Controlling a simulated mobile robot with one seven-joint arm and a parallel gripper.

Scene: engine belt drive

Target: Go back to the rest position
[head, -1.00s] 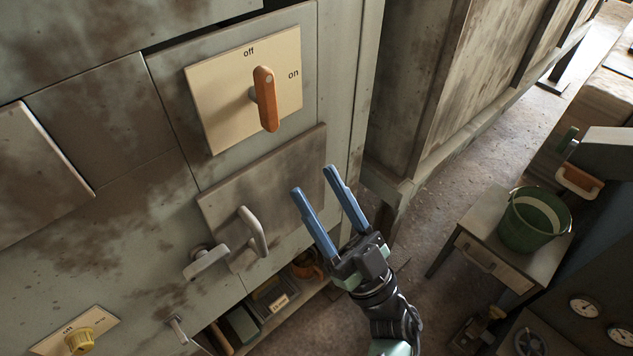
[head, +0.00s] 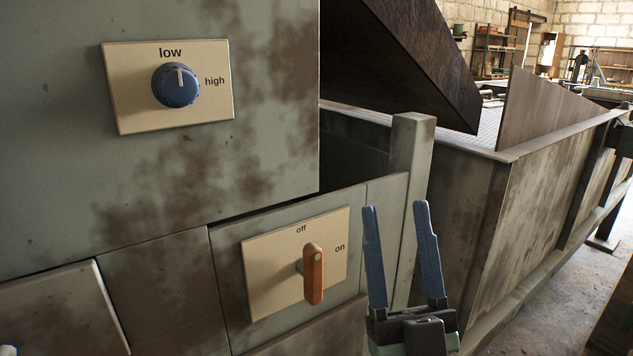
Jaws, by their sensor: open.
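My gripper (head: 396,208) is in the lower right of the head view, with its two blue fingers pointing up and spread apart. It is open and nothing is between the fingers. It appears to the right of the orange switch handle (head: 313,274) and apart from it. The rest of my arm is cut off by the bottom edge.
A blue knob (head: 176,85) on a plate marked low and high sits on the grey cabinet (head: 60,170) at upper left. A large stained metal bin (head: 540,185) stands at right. Open floor (head: 565,290) shows at lower right.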

